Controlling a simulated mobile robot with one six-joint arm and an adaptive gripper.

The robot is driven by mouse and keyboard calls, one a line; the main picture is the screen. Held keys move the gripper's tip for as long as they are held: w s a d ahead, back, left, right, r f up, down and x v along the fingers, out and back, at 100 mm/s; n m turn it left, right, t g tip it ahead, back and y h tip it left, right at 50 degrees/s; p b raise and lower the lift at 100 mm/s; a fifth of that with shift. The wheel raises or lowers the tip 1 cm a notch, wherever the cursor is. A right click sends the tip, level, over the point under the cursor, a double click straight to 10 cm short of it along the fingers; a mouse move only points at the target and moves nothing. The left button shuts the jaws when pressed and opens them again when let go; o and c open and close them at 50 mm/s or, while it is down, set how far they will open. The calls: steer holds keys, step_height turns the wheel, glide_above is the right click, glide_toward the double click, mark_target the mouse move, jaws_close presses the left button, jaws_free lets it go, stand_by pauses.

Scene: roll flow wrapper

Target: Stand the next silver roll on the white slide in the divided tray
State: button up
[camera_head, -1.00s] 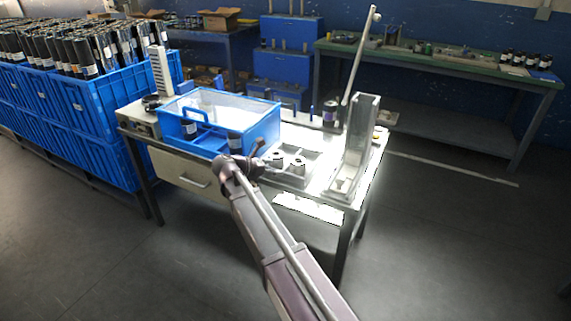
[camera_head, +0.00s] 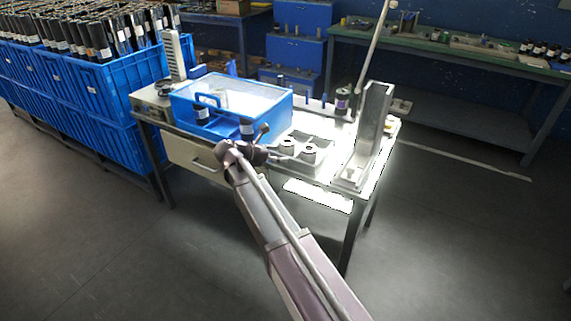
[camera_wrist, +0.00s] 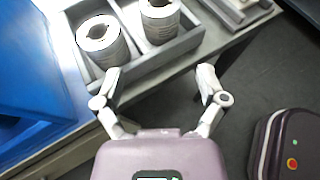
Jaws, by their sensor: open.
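The divided tray (camera_head: 322,166) lies on the table, with two silver rolls standing upright in it: a left roll (camera_head: 287,146) and a right roll (camera_head: 308,153). In the wrist view the left roll (camera_wrist: 108,48) and right roll (camera_wrist: 163,24) stand in separate compartments behind the tray wall (camera_wrist: 155,62). The tall white slide (camera_head: 372,130) stands right of the tray; I cannot make out a roll on it. My gripper (camera_wrist: 160,73) is open and empty, its fingertips near the tray's front wall. In the head view my gripper (camera_head: 274,144) is left of the tray.
A blue box with a clear lid (camera_head: 232,103) stands left of the tray and close to my gripper. Blue crates (camera_head: 90,95) of dark cylinders stand left of the table. The floor at the right is clear.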

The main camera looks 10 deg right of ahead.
steer(key=s+d+f+m+g+y, duration=0.1)
steer(key=s+d+f+m+y, duration=0.2)
steer(key=s+m, duration=0.4)
steer(key=s+d+f+m+g+y, duration=0.2)
steer(key=s+d+f+m+y, duration=0.1)
steer(key=s+m, duration=0.5)
steer(key=s+d+f+m+g+y, duration=0.2)
steer(key=s+d+f+m+y, duration=0.2)
steer(key=s, duration=0.5)
steer(key=f+m+y, duration=0.1)
steer(key=m+y, duration=0.1)
steer(key=m, duration=0.1)
steer(key=shift+s+f+m, duration=0.2)
steer(key=shift+s+m, duration=0.1)
steer(key=shift+m, duration=0.1)
